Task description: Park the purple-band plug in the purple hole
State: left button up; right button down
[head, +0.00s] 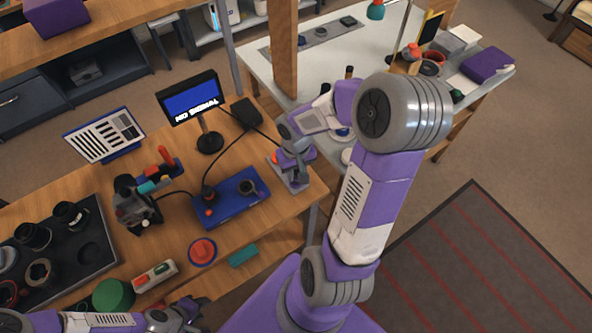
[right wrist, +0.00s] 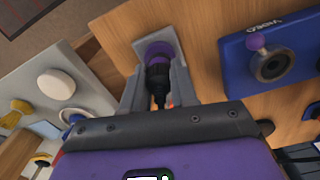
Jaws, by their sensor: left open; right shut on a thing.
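My right gripper (right wrist: 158,78) is shut on the purple-band plug (right wrist: 157,76), a black plug with purple at its far end. The plug is in line with a purple round spot on the grey plate (right wrist: 142,24), seemingly the purple hole. I cannot tell whether its tip is inside or just above it. In the head view my right gripper (head: 291,158) is over the grey plate (head: 296,186) at the table's right edge, and hides the plug. My left gripper (head: 184,313) is open and empty at the bottom left.
A blue video box (head: 228,203) lies left of the plate; it also shows in the right wrist view (right wrist: 282,52). A monitor (head: 190,98) stands behind. A black cable runs near my right gripper. A dark tray (head: 95,262) with lens parts lies at left.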

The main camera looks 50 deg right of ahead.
jog(key=shift+f, duration=0.15)
jog(key=shift+f+b, duration=0.2)
jog(key=shift+b, duration=0.2)
jog(key=shift+f, duration=0.15)
dwell(0.6)
jog(key=c, duration=0.8)
grip_release()
notch_tip(320, 180, up, 8)
jog(key=shift+f+p, duration=0.2)
jog(key=shift+p, duration=1)
